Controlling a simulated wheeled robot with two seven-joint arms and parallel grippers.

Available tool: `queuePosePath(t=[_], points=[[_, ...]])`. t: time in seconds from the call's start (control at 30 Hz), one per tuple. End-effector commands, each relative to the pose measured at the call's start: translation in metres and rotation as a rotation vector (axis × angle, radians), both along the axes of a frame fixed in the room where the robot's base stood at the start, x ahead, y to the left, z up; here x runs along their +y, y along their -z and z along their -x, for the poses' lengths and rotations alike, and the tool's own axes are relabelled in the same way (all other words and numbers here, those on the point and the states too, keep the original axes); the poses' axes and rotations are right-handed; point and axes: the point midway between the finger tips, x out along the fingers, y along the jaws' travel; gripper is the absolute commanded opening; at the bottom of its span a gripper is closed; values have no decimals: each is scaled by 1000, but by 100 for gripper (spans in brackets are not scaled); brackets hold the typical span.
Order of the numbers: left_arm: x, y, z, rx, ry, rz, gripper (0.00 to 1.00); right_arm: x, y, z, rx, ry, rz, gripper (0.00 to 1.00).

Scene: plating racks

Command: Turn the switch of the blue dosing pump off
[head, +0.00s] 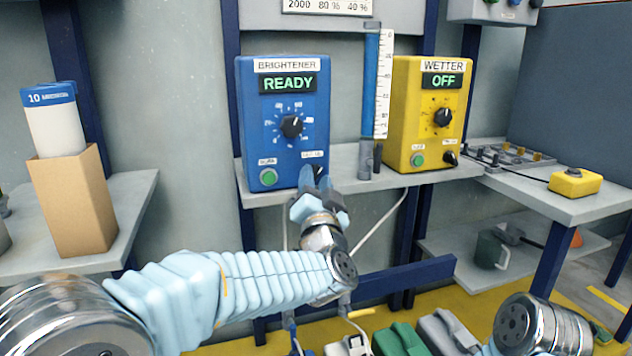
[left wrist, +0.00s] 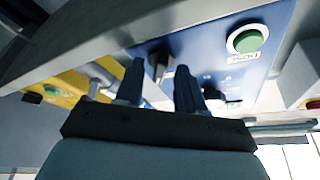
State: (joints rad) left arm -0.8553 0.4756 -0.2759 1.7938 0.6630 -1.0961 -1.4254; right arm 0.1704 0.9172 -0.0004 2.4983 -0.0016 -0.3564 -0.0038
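The blue dosing pump (head: 252,118), labelled BRIGHTENER, stands on the shelf and its display (head: 288,83) reads READY. Its small black switch (head: 319,170) is at the lower right of the panel, partly covered by my fingers. My left gripper (head: 314,178) is right in front of this switch. In the left wrist view the fingers (left wrist: 158,82) are apart, with the dark switch (left wrist: 158,64) showing between their tips. I cannot tell whether they touch it. The green button (left wrist: 248,40) is off to the side. My right gripper is out of view.
A yellow pump (head: 400,110), labelled WETTER and reading OFF, stands to the right. A blue tube with a scale (head: 384,85) stands between the pumps. The shelf edge (head: 375,188) runs just below. A cardboard box (head: 75,205) is at the left.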

Motion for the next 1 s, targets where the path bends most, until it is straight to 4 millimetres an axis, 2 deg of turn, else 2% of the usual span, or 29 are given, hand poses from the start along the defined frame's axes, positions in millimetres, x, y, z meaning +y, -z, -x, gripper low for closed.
queuePosePath(t=[0.27, 0.5, 0.77, 1.0], points=[[0, 0, -1, 1, 0, 0, 37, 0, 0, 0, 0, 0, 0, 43], [0, 0, -1, 1, 0, 0, 0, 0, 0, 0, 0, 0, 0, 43], [0, 1, -1, 0, 0, 5, 0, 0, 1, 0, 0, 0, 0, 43], [0, 3, -1, -21, -1, 70, 0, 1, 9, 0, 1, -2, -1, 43]])
